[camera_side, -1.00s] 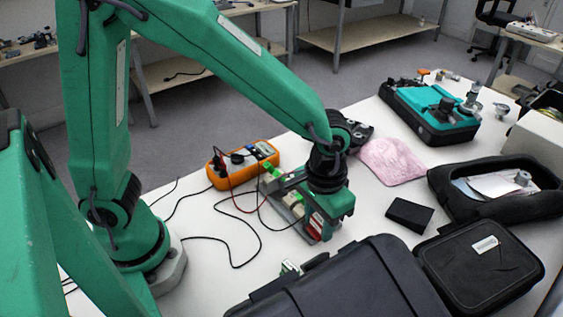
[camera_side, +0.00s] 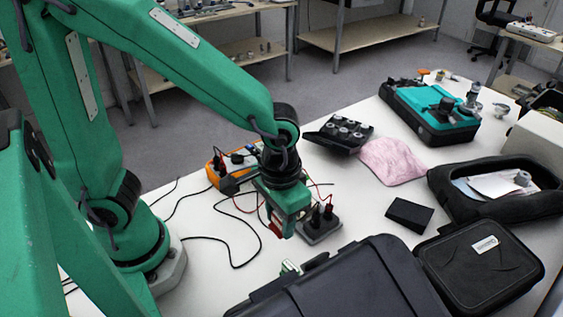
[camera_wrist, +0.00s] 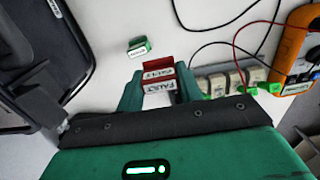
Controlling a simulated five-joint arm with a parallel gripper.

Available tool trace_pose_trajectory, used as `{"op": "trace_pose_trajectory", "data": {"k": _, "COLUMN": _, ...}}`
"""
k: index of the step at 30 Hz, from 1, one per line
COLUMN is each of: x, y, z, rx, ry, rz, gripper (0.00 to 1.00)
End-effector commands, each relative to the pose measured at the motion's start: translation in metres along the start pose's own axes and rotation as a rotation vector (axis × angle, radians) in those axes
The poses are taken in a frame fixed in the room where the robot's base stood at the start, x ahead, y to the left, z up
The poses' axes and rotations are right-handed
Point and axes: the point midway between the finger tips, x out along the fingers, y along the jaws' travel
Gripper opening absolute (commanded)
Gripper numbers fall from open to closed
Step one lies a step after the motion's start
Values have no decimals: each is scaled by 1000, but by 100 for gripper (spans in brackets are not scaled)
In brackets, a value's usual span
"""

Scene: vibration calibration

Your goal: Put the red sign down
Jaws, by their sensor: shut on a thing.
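The red sign (camera_wrist: 158,68) carries white lettering that reads "FAULT" and has a white lower part. In the wrist view it sits between the two green fingers of my gripper (camera_wrist: 160,88), which are shut on it. In the side view my gripper (camera_side: 283,222) hangs low over the white table, left of the grey block with black plugs (camera_side: 320,222). A little of the sign's red (camera_side: 275,229) shows at the gripper's lower left. I cannot tell whether the sign touches the table.
An orange meter (camera_side: 214,170) with cables lies behind my gripper. A small green-and-white piece (camera_wrist: 138,46) lies near the sign, with bare table around it. A dark case (camera_side: 350,285) stands in front. A black tray of knobs (camera_side: 340,133) and a pink cloth (camera_side: 393,162) lie farther back.

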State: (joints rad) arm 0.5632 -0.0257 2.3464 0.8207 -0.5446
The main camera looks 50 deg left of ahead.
Motion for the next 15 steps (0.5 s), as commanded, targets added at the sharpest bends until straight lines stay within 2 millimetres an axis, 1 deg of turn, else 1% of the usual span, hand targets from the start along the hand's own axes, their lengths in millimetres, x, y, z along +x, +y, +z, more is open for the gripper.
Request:
{"op": "trace_pose_trajectory", "data": {"k": 3, "x": -1, "y": -10, "z": 16, "rx": -8, "ry": 2, "rz": 1, "gripper": 14}}
{"op": "trace_pose_trajectory", "data": {"k": 7, "x": -1, "y": -18, "z": 29, "rx": -14, "ry": 1, "rz": 0, "gripper": 14}}
{"op": "trace_pose_trajectory", "data": {"k": 11, "x": 0, "y": -22, "z": 35, "rx": -18, "ry": 1, "rz": 0, "gripper": 14}}
{"op": "trace_pose_trajectory", "data": {"k": 15, "x": 0, "y": -23, "z": 37, "rx": -19, "ry": 0, "rz": 0, "gripper": 14}}
